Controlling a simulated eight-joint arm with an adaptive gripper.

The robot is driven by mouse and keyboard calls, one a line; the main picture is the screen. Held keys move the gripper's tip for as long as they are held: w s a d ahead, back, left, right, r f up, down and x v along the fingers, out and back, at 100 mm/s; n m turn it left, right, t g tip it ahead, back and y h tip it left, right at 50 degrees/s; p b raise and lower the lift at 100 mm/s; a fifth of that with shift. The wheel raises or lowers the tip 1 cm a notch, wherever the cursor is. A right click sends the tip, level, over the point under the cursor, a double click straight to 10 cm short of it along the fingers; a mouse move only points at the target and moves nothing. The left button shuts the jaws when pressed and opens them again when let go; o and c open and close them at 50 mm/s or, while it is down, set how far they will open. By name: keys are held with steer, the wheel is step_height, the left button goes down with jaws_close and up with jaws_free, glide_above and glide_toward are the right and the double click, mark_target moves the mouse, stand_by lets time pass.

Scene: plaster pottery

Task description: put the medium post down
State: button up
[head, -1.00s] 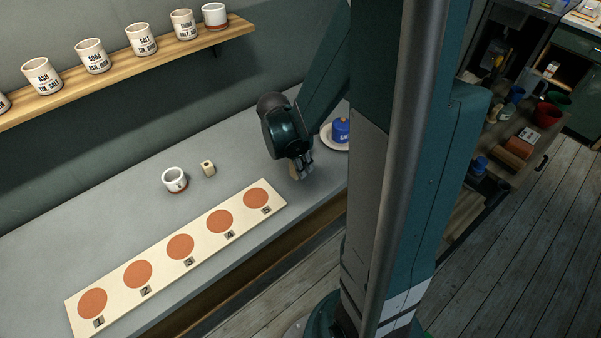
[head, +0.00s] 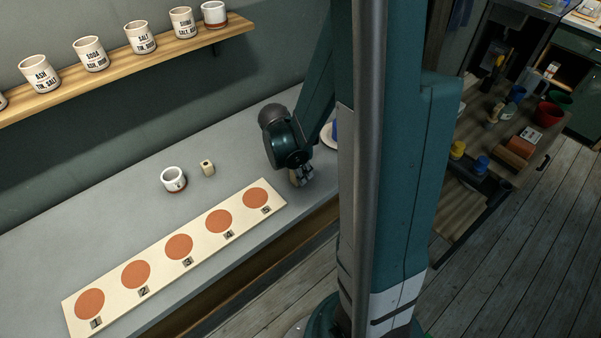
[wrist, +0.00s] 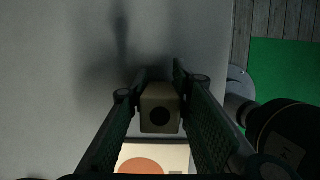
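The medium post (wrist: 160,108) is a beige block with a dark round hole in its end. In the wrist view it sits between the two fingers of my gripper (wrist: 160,85), which are shut on its sides. In the head view my gripper (head: 301,178) is low over the grey bench, just right of the board's 5 end. Only a sliver of the post shows there, and I cannot tell whether its foot touches the bench. Another small beige post (head: 207,168) with a dark hole stands on the bench to the left.
A white cup with a reddish base (head: 174,179) stands beside the small post. A cream board (head: 190,262) with several numbered orange discs lies along the bench front. A plate (head: 327,137) with a blue item is partly hidden behind my arm. A shelf (head: 120,67) holds labelled cups.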

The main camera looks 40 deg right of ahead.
steer(key=o, duration=0.4)
steer(key=shift+c, duration=0.2)
steer(key=shift+r, duration=0.2)
steer(key=p+v, duration=0.2)
steer(key=v, duration=1)
steer(key=shift+p, duration=0.4)
steer(key=shift+a, duration=0.1)
steer(key=s+a+r+m+t+y, duration=0.1)
steer(key=s+a+r+m+t, duration=0.2)
steer(key=a+r+m, duration=0.5)
steer(key=s+a+r+m+t+y, duration=0.2)
steer(key=s+a+r+m+t, duration=0.2)
steer(key=a+r+m, duration=0.4)
steer(key=a+m, duration=0.2)
steer(key=a, duration=0.1)
steer(key=shift+a+r, duration=0.25)
steer(key=shift+r, duration=0.1)
